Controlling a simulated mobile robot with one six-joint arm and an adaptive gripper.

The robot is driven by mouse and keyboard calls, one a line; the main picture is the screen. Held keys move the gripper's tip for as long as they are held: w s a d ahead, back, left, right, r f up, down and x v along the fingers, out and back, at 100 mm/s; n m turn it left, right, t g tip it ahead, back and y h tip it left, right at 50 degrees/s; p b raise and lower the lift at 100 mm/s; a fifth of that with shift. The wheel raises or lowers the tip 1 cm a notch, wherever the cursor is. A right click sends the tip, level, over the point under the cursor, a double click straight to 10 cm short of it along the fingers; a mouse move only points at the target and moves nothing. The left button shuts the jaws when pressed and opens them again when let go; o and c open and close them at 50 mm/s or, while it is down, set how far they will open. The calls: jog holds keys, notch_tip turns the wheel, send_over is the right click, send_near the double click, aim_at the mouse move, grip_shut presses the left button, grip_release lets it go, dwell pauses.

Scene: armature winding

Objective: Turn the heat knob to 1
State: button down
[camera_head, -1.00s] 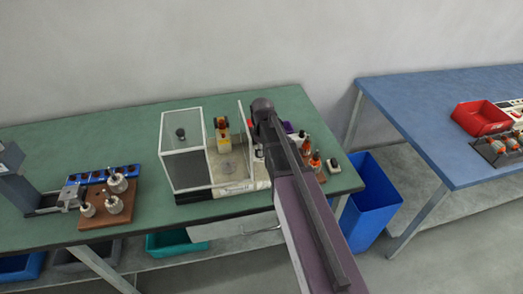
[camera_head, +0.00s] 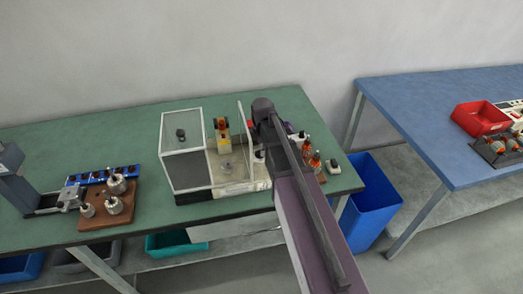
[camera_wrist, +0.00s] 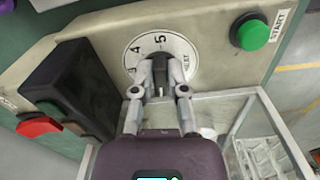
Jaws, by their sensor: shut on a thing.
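The heat knob (camera_wrist: 159,70) is dark and sits at the middle of a round white dial (camera_wrist: 147,44) in the wrist view. The numbers 3, 4 and 5 and the word HEAT show on the dial; its near part, where 1 would be, is hidden by my gripper. My gripper (camera_wrist: 160,78) has a finger on each side of the knob and is shut on it. A small light mark shows on the knob's near side, but I cannot tell which number the knob points to. In the head view my arm hides the knob and gripper.
A green START button (camera_wrist: 253,32) is right of the dial. A black block (camera_wrist: 75,85) and a red switch (camera_wrist: 38,125) are left. The machine's clear enclosure (camera_head: 187,160) stands on the green table (camera_head: 135,125). A blue bin (camera_head: 370,205) stands beside the table.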

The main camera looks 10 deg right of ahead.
jog(key=shift+n, duration=1.7)
jog(key=c, duration=0.7)
grip_release()
jog(key=shift+w, duration=0.1)
jog(key=shift+o, duration=0.2)
jog(key=shift+r, duration=0.15)
